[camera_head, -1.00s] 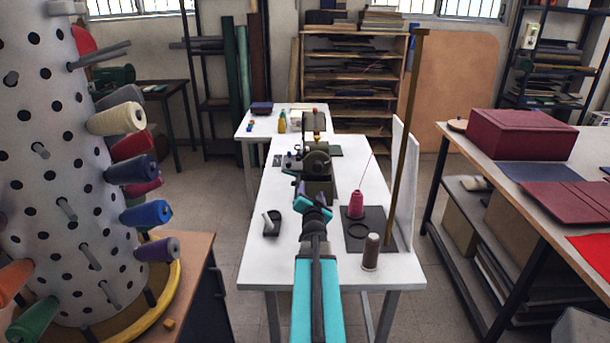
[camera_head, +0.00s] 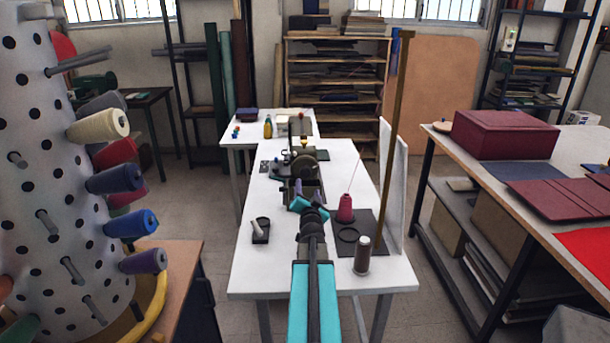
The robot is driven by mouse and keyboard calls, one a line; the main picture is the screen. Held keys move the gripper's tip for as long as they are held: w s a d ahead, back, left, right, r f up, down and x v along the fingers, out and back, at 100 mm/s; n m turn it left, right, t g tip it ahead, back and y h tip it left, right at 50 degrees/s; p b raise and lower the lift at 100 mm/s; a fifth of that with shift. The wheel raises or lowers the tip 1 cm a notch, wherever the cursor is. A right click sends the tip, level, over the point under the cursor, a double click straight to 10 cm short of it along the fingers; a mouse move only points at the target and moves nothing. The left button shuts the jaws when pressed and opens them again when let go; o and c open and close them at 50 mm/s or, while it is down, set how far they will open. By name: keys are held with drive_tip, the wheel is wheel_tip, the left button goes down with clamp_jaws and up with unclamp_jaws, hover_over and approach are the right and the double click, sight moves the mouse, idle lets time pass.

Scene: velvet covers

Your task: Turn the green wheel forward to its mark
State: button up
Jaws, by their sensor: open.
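A small sewing machine (camera_head: 301,186) stands on the white table in the middle. A round, dark handwheel (camera_head: 305,165) shows on its near side. It looks dark olive rather than clear green, and I cannot make out a mark on it. My gripper (camera_head: 303,190), at the end of my turquoise arm, is open in front of the machine, just below the wheel in the picture. Its dark fingers blend into the machine and partly hide its lower part. I cannot tell whether they touch it.
A small dark tray (camera_head: 261,233) lies to the left. A pegged spool drum (camera_head: 50,180) stands far left.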

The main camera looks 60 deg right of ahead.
sight(306, 173)
drive_tip(key=shift+p+x, duration=1.05)
drive_tip(key=shift+x, duration=5.2)
drive_tip(key=c, duration=1)
